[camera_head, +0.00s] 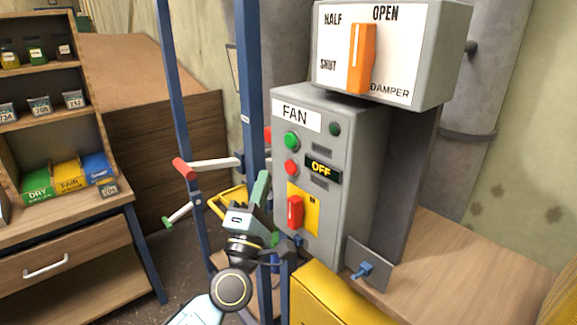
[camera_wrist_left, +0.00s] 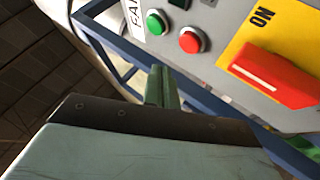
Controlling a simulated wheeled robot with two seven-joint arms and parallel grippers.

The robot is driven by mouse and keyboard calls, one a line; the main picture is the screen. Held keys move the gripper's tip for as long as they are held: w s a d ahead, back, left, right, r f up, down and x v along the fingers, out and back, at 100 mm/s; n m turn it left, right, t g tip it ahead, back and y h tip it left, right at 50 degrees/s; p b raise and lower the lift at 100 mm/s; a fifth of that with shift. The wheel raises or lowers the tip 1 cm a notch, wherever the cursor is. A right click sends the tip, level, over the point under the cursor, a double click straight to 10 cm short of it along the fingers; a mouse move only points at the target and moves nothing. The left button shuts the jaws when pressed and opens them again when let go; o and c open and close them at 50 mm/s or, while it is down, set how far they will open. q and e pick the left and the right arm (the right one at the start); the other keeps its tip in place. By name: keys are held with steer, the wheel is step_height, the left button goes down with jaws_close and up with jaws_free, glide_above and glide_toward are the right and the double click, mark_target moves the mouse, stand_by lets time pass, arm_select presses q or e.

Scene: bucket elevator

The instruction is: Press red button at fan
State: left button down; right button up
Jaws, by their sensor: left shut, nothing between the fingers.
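The grey fan box (camera_head: 345,190) stands upright on the bench under a white FAN label. Its round red button (camera_head: 291,168) sits below a green button (camera_head: 291,140) and left of a display reading OFF. The wrist view also shows the red button (camera_wrist_left: 192,40) and the green button (camera_wrist_left: 157,22). My left gripper (camera_head: 262,180) is shut and empty, left of the box front and slightly lower than the red button. In the wrist view its green fingertips (camera_wrist_left: 164,80) point toward the buttons, with a visible gap to the red one. My right gripper is not in view.
A red rotary handle (camera_head: 295,211) on a yellow plate is below the red button. A damper box (camera_head: 395,50) with an orange lever is above. Blue posts (camera_head: 248,90) and a red-ended crank (camera_head: 183,168) stand left of the box. A shelf (camera_head: 50,120) is farther left.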

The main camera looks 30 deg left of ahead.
arm_select(q)
steer(key=shift+s+a, duration=0.35)
steer(key=shift+s, duration=0.55)
steer(key=shift+d, duration=0.1)
